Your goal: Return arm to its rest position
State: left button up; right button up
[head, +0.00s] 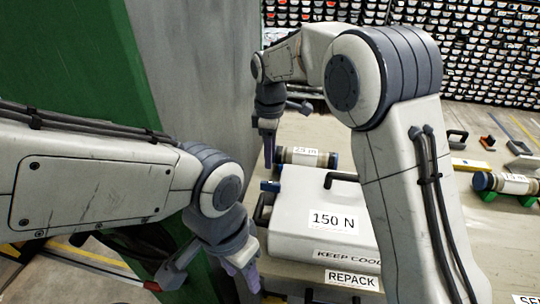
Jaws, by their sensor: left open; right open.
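My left gripper (242,268) is at the lower centre, pointing down beside the front left of a light grey case. Its jaws are open and I see nothing between them; its lower part is partly hidden. My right gripper (269,140) hangs above the case's far left corner, pointing down, open and empty. My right arm bends high across the picture and covers part of the case and bench. The case (300,205) is marked "150 N" and has a dark handle.
A labelled core tube (306,157) lies behind the case. Another tube (505,183) rests on green supports at the right. A "REPACK" label (352,280) is at the front. A green and grey column (190,70) stands close on the left. Racks (490,50) fill the back.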

jog(key=s+r+m, duration=0.3)
jog(key=s+m, duration=0.1)
jog(key=s, duration=1.1)
jog(key=s+d+f+m, duration=0.1)
jog(key=s+d+m, duration=0.1)
jog(key=s, duration=0.6)
jog(key=s+d+f+m+y, duration=0.1)
jog(key=s+d+f+m, duration=0.1)
jog(key=s, duration=0.6)
jog(key=shift+s+d+f+m+b, duration=0.15)
jog(key=shift+d+f+m+b, duration=0.05)
jog(key=shift+d+m+b, duration=0.2)
jog(key=shift+s, duration=0.1)
